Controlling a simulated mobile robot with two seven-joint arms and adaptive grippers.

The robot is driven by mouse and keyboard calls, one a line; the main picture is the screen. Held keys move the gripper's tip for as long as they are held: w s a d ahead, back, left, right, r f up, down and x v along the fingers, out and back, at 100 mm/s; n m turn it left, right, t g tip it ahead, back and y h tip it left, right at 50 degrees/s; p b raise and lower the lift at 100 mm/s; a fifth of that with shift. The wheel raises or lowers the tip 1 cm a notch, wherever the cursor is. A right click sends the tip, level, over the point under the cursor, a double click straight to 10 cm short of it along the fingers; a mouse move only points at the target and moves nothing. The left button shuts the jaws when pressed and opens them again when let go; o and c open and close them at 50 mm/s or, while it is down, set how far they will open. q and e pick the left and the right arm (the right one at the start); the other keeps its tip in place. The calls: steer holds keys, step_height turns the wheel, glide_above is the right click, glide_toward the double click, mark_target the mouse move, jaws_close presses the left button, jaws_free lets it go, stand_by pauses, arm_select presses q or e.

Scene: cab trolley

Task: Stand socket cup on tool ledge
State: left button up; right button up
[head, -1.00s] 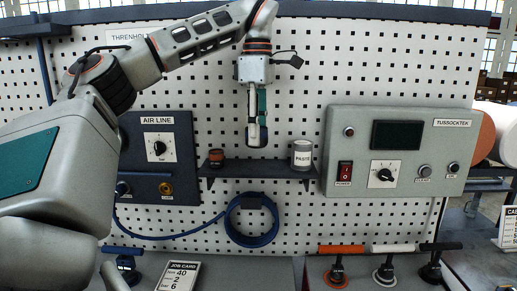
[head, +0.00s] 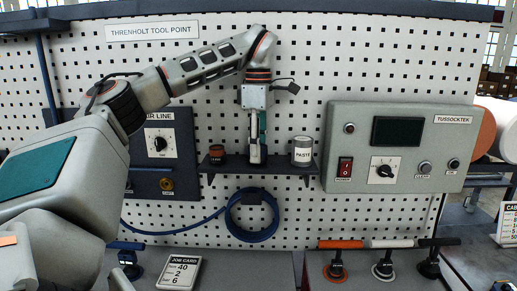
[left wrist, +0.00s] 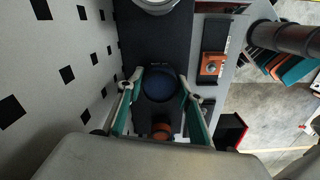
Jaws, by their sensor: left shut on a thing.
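My left gripper (head: 257,160) points down in front of the pegboard, its fingertips at the height of the dark tool ledge (head: 280,168). In the left wrist view, the gripper (left wrist: 160,92) is shut on a round dark blue socket cup (left wrist: 160,76), one finger on each side. The ledge (left wrist: 138,40) shows beneath the cup. In the head view the fingers mostly hide the cup, and I cannot tell whether its base touches the ledge. My right gripper is not in view.
A paste tin (head: 303,151) stands on the ledge to the right of the gripper. A small brown-orange pot (head: 216,154) stands to the left. A blue hose coil (head: 252,233) hangs below. A control box (head: 400,150) is to the right.

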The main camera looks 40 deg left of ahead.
arm_select(q)
steer(key=shift+d, duration=0.1)
steer(key=o, duration=1.2)
steer(key=shift+f, duration=0.15)
step_height(320, 180, up, 12)
steer(key=shift+r, duration=0.2)
